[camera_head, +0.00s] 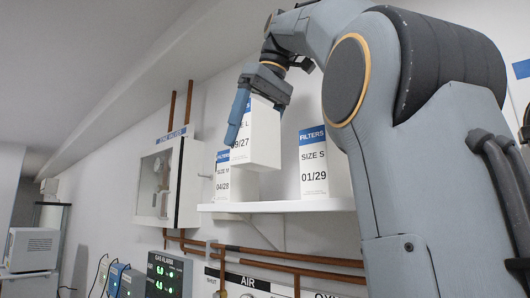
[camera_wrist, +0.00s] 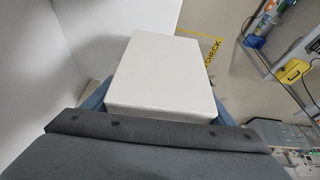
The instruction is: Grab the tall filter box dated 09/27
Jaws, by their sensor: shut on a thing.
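In the wrist view the white top of the box (camera_wrist: 163,72) lies between the fingers of my gripper (camera_wrist: 165,108).
A white wall shelf (camera_head: 280,206) holds a filter box dated 04/28 (camera_head: 222,186) on the left and a SIZE S box dated 01/29 (camera_head: 314,167) on the right. A zone valve cabinet (camera_head: 158,185) and copper pipes (camera_head: 290,257) are on the wall. A gas alarm panel (camera_head: 166,278) sits below.

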